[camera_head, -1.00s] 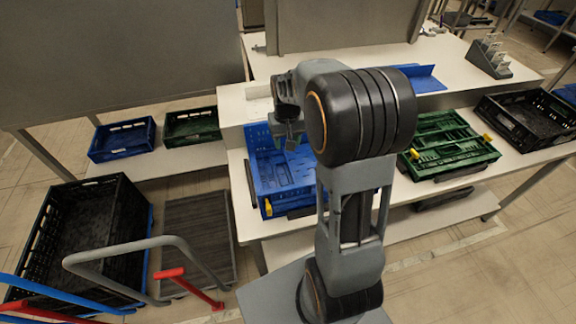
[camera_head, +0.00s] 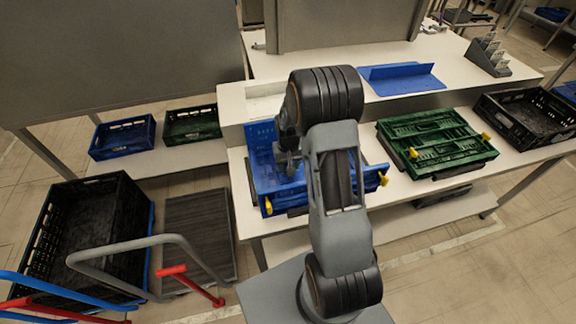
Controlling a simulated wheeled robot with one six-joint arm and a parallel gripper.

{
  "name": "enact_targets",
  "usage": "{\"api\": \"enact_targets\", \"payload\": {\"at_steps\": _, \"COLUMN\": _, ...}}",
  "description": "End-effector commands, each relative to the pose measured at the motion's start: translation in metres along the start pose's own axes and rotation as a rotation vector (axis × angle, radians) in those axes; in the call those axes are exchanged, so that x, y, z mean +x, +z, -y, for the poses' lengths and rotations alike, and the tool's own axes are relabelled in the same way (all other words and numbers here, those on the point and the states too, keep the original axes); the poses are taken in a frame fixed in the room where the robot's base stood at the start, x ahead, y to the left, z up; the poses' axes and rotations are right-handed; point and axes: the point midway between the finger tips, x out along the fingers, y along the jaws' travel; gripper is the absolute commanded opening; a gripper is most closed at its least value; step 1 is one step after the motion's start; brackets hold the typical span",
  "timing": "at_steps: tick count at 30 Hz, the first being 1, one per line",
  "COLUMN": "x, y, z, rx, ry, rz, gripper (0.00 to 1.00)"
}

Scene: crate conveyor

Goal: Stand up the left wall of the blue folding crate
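The blue folding crate (camera_head: 264,158) sits on the white table in the middle of the view. A yellow latch (camera_head: 268,206) shows at its near left corner, and another (camera_head: 383,179) shows at its right side. My arm covers much of its middle and right, so I cannot tell the pose of every wall. My gripper (camera_head: 288,165) hangs over the left half of the crate, partly behind my arm. Its fingers are small and dark, and I cannot tell whether they touch a wall or are open or shut.
A folded green crate (camera_head: 437,143) and an open black crate (camera_head: 525,120) stand to the right. A blue angled piece (camera_head: 400,80) lies on the raised shelf behind. A blue crate (camera_head: 123,138) and a dark green crate (camera_head: 192,125) are at the left; a large black crate (camera_head: 85,230) stands below.

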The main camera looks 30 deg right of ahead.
Motion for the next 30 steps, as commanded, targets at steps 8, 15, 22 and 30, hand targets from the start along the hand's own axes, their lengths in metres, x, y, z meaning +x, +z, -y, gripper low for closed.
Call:
{"api": "enact_targets", "payload": {"at_steps": 8, "x": 0.0138, "y": 0.0002, "z": 0.0000, "rx": 0.000, "ry": 0.000, "rz": 0.000, "gripper": 0.49}}
{"api": "enact_targets", "payload": {"at_steps": 15, "x": 0.0142, "y": 0.0000, "z": -0.0001, "rx": 0.000, "ry": 0.000, "rz": 0.000, "gripper": 0.49}}
{"api": "enact_targets", "payload": {"at_steps": 22, "x": 0.0140, "y": 0.0000, "z": -0.0001, "rx": 0.000, "ry": 0.000, "rz": 0.000, "gripper": 0.29}}
{"api": "enact_targets", "payload": {"at_steps": 30, "x": 0.0139, "y": 0.0000, "z": -0.0002, "rx": 0.000, "ry": 0.000, "rz": 0.000, "gripper": 0.03}}
